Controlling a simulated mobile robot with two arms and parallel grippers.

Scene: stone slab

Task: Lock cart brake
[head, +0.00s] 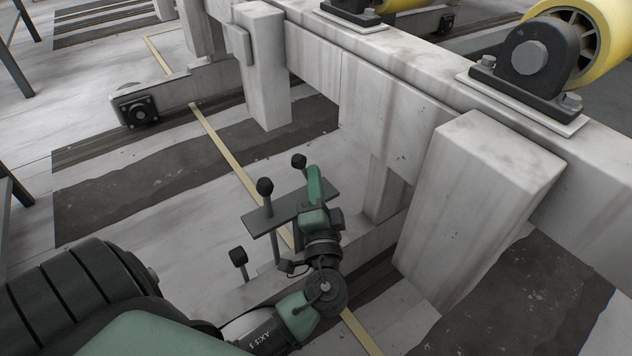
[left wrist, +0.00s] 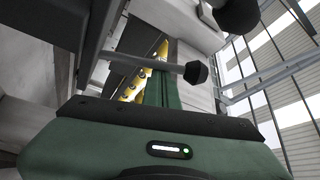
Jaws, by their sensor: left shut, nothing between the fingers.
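Several levers with black knobs stand beside the pale stone-like frame (head: 395,115) in the head view. One knob (head: 265,187) is left of my left gripper (head: 315,180), one (head: 299,160) is close to its fingertips, and a lower knob (head: 238,257) is nearer me. A dark flat plate (head: 262,221) lies around the levers. My left gripper has green fingers, shut and empty. In the left wrist view, a lever knob (left wrist: 195,72) and its rod cross in front of the shut fingers (left wrist: 170,50). Whether they touch is unclear. The frames do not show which lever is the brake.
A yellow roller (head: 602,40) in a black bearing block (head: 530,58) sits atop the frame. A thick post (head: 480,190) stands right of my gripper, another post (head: 262,70) behind. Floor left of the levers is clear.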

